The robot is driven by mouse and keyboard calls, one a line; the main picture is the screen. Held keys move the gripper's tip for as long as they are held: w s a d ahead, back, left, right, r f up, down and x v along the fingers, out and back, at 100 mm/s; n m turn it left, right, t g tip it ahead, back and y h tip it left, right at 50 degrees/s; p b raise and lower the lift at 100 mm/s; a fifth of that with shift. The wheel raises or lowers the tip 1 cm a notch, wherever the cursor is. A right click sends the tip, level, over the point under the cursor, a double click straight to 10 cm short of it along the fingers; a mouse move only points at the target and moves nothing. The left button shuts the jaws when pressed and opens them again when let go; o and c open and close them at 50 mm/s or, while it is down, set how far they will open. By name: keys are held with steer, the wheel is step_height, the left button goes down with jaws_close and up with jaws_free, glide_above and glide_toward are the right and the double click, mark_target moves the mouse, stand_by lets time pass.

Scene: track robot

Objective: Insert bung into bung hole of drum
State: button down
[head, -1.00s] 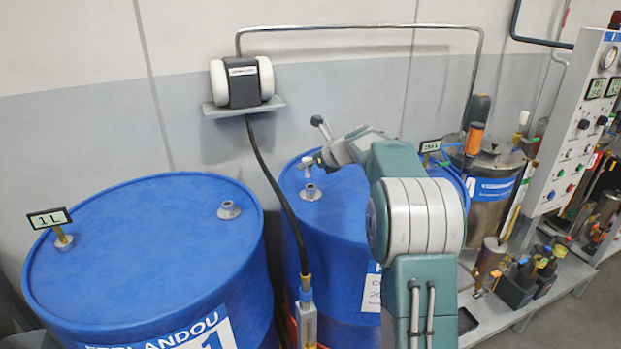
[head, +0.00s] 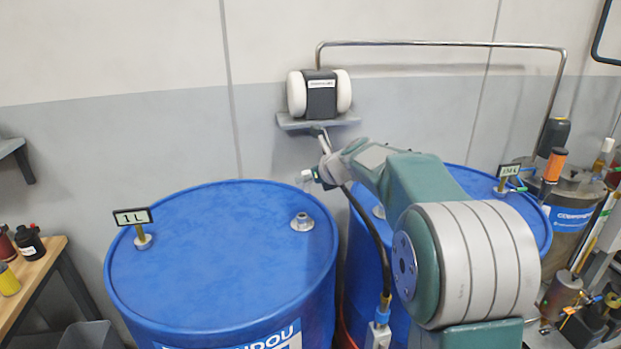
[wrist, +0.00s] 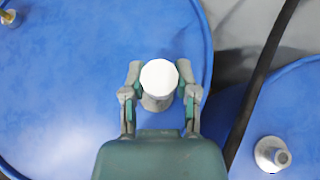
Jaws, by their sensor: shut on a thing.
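My gripper (wrist: 159,85) is shut on a white, round-topped bung (wrist: 159,77), which also shows in the head view (head: 306,176). In the head view it is held above the far right part of the left blue drum (head: 210,250). A raised grey fitting (head: 302,222) stands on that drum's top, below the bung. In the wrist view a grey round part (wrist: 155,103) shows partly hidden behind the bung; I cannot tell the gap. The right blue drum (head: 470,190) has a similar grey fitting (wrist: 272,154), apart from the gripper.
A dark hose (head: 372,235) hangs between the drums. A small tag reading 1 L (head: 132,216) stands on the left drum. A wall shelf with a black and white device (head: 320,95) is behind. A wooden bench (head: 30,275) is at left.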

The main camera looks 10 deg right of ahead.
steer(key=a, duration=0.1)
steer(key=a+f, duration=0.1)
steer(key=shift+a+f, duration=0.2)
steer(key=shift+a, duration=0.1)
steer(key=shift+a+f, duration=0.1)
steer(key=shift+f, duration=0.25)
steer(key=d+f, duration=0.2)
steer(key=shift+f, duration=0.6)
steer(key=shift+a+f, duration=0.15)
steer(key=shift+a, duration=0.05)
steer(key=shift+a+f, duration=0.15)
steer(key=shift+a, duration=0.35)
steer(key=shift+d, duration=0.5)
steer(key=shift+a, duration=0.5)
steer(key=shift+d, duration=0.35)
